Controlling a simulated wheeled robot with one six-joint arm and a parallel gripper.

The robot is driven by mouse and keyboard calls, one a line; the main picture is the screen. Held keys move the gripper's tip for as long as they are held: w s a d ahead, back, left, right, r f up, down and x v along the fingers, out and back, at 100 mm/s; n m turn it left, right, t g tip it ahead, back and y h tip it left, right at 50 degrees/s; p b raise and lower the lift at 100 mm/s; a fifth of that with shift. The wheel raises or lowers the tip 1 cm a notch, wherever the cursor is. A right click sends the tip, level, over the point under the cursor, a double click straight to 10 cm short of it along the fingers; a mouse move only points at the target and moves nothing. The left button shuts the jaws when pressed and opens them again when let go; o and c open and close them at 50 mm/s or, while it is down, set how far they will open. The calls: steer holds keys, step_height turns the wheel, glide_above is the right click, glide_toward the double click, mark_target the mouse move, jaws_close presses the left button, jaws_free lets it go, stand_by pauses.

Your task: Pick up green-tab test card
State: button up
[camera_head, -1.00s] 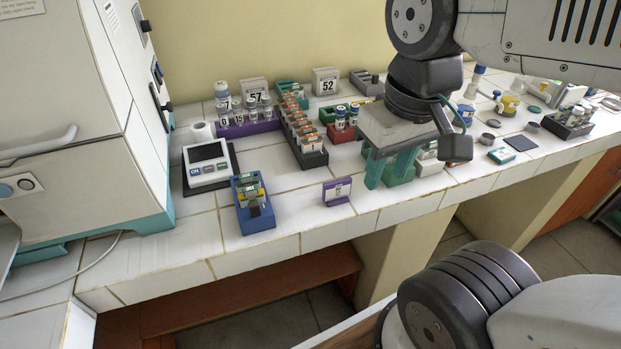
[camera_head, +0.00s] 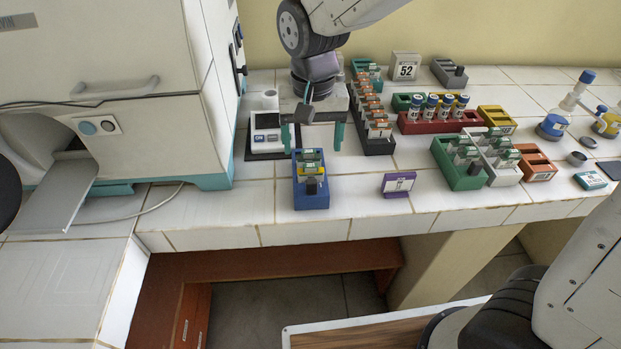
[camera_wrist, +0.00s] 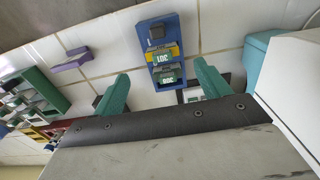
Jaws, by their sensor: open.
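A blue rack (camera_head: 311,202) stands near the front edge of the counter. It holds a green-tab card (camera_head: 309,156) at the back, a card with yellow and green (camera_head: 311,170) in the middle, and a dark block in front. In the wrist view the rack (camera_wrist: 146,38) shows the green-tab card marked 308 (camera_wrist: 168,77), closest to my fingers, and the yellow-and-green card marked 301 (camera_wrist: 162,56). My gripper (camera_head: 313,137) is open and empty. Its teal fingers hang behind and above the rack, one to each side in the wrist view (camera_wrist: 160,74).
A display device (camera_head: 268,140) sits behind the rack, close to the incubator (camera_head: 200,110). A long dark rack (camera_head: 378,146) of orange-topped cards and a purple label stand (camera_head: 398,184) lie to the right. More green-tab cards stand in a green rack (camera_head: 458,178).

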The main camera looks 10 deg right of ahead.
mark_target(311, 165)
steer(key=shift+w+a+f, duration=0.1)
steer(key=shift+a+f, duration=0.15)
steer(key=shift+f, duration=0.2)
step_height(311, 165, down, 7)
steer(key=shift+d+f, duration=0.1)
steer(key=shift+f, duration=0.05)
steer(key=c, duration=1)
